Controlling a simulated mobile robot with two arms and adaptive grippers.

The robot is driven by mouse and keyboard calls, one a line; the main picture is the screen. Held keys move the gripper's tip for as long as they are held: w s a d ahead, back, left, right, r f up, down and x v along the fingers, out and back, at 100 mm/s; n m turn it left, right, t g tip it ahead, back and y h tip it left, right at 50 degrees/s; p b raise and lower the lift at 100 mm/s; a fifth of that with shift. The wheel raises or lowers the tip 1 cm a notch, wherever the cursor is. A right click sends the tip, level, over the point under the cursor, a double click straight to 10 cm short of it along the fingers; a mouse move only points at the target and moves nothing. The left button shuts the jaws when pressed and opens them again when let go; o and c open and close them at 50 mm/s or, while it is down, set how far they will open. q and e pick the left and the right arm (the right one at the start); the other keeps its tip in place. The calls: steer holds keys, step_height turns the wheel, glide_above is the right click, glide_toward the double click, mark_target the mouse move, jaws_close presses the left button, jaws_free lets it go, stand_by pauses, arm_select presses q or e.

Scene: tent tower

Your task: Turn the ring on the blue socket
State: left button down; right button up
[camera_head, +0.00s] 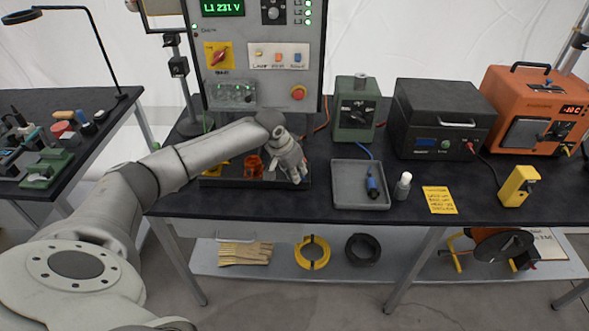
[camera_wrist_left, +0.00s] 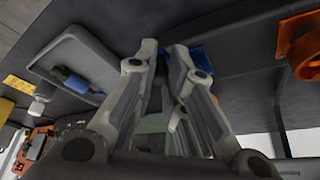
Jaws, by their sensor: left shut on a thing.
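My left gripper (camera_head: 296,176) reaches down to the right end of a dark tray on the bench, and its fingers hide most of what they hold. In the left wrist view the two fingers of my left gripper (camera_wrist_left: 165,46) are close together. The blue socket (camera_wrist_left: 201,58) shows beside and behind the fingertips, and the gripper is shut on its ring. The ring itself is largely hidden, so its turn cannot be told. My right gripper is in neither view.
An orange socket (camera_head: 253,166) stands left of the gripper, in the dark tray (camera_head: 235,183). A grey tray (camera_head: 345,203) to the right holds a blue plug (camera_head: 373,187). The control panel (camera_head: 262,88) rises behind.

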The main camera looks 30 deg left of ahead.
arm_select(q)
steer(key=w+d+n+g+y+b, duration=0.2)
steer(key=w+n+y, duration=0.3)
steer(key=n, duration=1.2)
steer(key=w+g, duration=0.1)
steer(key=w, duration=0.2)
steer(key=shift+w, duration=0.4)
steer(key=shift+r, duration=0.15)
steer(key=c, duration=1.5)
jaws_free()
